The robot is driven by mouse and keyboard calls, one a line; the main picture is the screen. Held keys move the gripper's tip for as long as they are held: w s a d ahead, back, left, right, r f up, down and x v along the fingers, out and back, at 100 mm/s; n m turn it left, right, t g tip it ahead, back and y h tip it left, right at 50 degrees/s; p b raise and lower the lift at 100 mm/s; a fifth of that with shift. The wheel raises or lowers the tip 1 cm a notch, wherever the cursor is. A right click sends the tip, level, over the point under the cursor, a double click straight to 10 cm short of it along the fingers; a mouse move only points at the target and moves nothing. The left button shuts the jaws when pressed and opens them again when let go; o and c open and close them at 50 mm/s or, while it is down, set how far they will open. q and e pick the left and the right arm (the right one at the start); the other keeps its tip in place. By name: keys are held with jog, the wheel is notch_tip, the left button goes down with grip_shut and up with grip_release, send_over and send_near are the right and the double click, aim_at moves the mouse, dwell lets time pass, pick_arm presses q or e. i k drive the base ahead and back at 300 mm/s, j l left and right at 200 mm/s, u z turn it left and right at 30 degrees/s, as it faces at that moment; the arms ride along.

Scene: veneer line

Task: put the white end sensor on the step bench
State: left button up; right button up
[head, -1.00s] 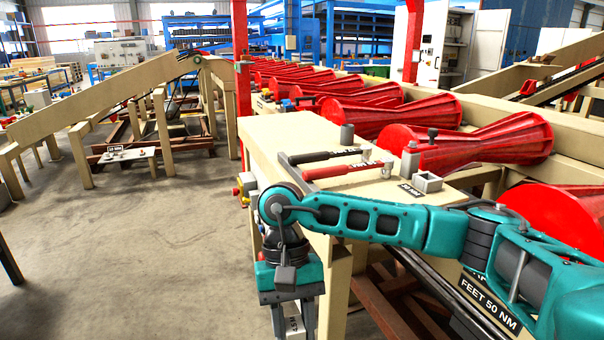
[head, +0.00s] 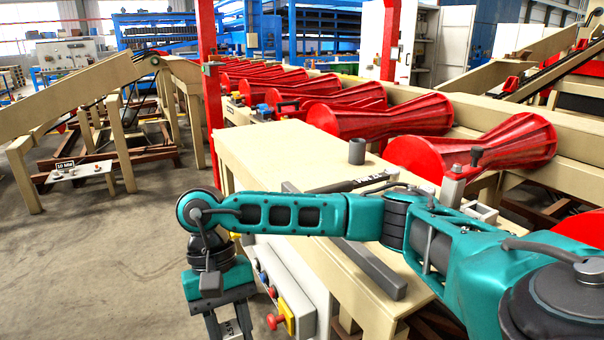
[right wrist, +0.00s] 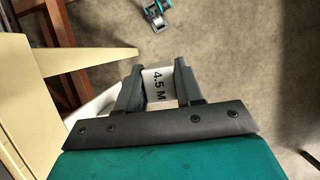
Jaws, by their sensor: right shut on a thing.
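My right gripper (head: 232,325) hangs at the lower left of the head view, low beside the near end of the beige table. In the right wrist view my right gripper (right wrist: 160,66) is shut on a white piece (right wrist: 159,76) marked "4.5 M", which I take to be the white end sensor. The piece is held above the concrete floor, and much of it is hidden by the jaws. A low bench (head: 100,167) with a "10 MM" label and small knobs stands at the left; I cannot tell whether it is the step bench.
The beige table (head: 262,152) carries a grey cylinder (head: 357,151) and a partly hidden tool. A control panel with a red button (head: 276,321) is close right of my gripper. Red rollers (head: 400,115) line the back. The floor (head: 100,270) at left is open.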

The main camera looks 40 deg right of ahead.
aim_at(279, 138)
jog(key=i+l, duration=0.1)
jog(key=i, duration=0.65)
jog(key=i+l, duration=0.1)
jog(key=i, duration=0.65)
jog(key=i+l, duration=0.1)
jog(key=i, duration=0.65)
jog(key=i+z, duration=0.4)
jog(key=i+j+z, duration=0.15)
jog(key=z, duration=0.25)
